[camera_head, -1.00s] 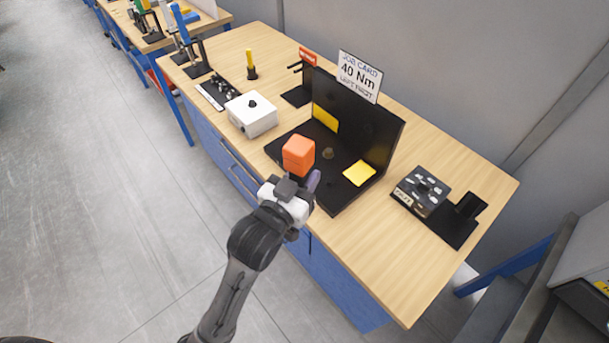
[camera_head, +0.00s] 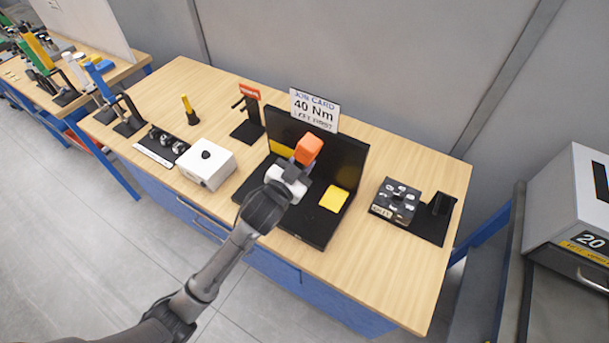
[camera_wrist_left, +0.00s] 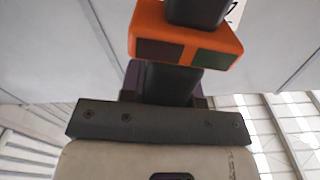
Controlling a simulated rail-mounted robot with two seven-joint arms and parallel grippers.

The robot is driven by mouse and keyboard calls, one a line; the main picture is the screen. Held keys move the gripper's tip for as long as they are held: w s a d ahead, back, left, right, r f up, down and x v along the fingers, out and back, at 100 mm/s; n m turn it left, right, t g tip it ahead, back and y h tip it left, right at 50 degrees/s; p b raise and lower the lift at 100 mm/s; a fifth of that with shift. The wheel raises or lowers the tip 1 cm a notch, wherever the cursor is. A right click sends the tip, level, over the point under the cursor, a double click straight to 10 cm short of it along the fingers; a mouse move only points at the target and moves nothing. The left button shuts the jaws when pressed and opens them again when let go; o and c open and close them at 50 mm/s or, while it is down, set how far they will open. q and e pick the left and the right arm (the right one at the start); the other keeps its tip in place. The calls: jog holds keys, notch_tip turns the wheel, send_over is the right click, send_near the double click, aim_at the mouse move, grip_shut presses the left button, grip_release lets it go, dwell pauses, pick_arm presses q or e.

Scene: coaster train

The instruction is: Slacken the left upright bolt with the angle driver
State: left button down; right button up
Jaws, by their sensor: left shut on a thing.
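My left gripper (camera_head: 297,169) is shut on the angle driver, whose orange block (camera_head: 309,149) stands up above the gripper. In the left wrist view the orange block (camera_wrist_left: 185,48) has a dark shaft passing through it, held at my gripper (camera_wrist_left: 165,88). Gripper and driver are over the black fixture (camera_head: 312,224), close in front of its upright back wall. The left upright bolt is not visible; my gripper and the driver cover that part. I cannot tell whether the driver touches a bolt. My right gripper is not in view.
A yellow pad (camera_head: 334,198) lies on the fixture's right side. The job card (camera_head: 314,108) reads 40 Nm, left first. A white box (camera_head: 205,164) stands left of the fixture, a black socket block (camera_head: 395,200) right. The bench's front right is clear.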

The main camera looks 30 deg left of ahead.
pick_arm(q)
jog(key=w+a+m, duration=0.2)
jog(key=w+a, duration=0.7)
jog(key=shift+a+p, duration=0.15)
jog(key=shift+p, duration=0.2)
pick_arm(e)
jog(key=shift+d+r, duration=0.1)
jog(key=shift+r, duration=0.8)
pick_arm(q)
jog(key=shift+w+r, duration=0.1)
jog(key=shift+w, duration=0.1)
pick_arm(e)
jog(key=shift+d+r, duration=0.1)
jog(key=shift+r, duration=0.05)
pick_arm(q)
jog(key=shift+w, duration=0.9)
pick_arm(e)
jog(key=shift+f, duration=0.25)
pick_arm(q)
jog(key=shift+w, duration=0.1)
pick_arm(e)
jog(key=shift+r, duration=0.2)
pick_arm(q)
jog(key=shift+w, duration=0.1)
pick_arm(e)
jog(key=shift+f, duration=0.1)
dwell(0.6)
